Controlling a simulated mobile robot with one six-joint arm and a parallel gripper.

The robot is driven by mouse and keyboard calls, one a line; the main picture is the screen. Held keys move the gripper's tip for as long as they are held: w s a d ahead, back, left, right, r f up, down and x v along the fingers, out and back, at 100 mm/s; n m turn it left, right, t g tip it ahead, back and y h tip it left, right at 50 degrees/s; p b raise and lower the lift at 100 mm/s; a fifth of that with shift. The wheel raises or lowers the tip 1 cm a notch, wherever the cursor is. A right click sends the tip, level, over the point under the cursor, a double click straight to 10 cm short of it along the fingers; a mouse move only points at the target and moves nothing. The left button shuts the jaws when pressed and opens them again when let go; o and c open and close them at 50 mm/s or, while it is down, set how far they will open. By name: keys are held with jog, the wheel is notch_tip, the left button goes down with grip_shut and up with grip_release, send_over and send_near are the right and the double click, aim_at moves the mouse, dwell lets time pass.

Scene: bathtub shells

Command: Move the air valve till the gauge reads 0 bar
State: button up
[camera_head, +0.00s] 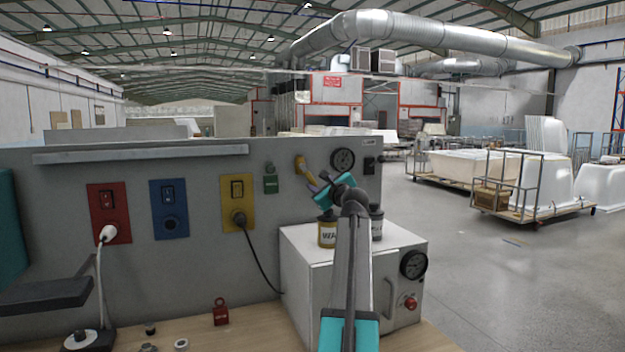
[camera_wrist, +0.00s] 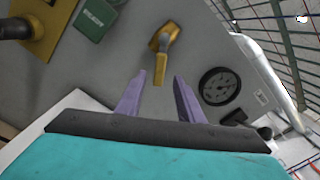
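The air valve has a yellow lever (camera_head: 300,164) on the grey panel, left of a round black-rimmed gauge (camera_head: 343,160). In the wrist view the valve lever (camera_wrist: 163,42) is beyond the fingertips, and the gauge (camera_wrist: 219,86) is to the right of the fingers. The gauge needle is too small to read in either view. My gripper (camera_wrist: 156,80) is open and empty, its two purple fingers apart and pointing towards the panel near the lever. In the head view my gripper (camera_head: 317,181) partly covers the area just below and right of the valve.
Red, blue and yellow switch plates and a green box (camera_head: 270,181) are left of the valve. A red padlock (camera_head: 221,312) lies on the bench.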

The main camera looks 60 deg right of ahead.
aim_at(312, 180)
jog(key=shift+p+x, duration=0.65)
jog(key=shift+x, duration=2.7)
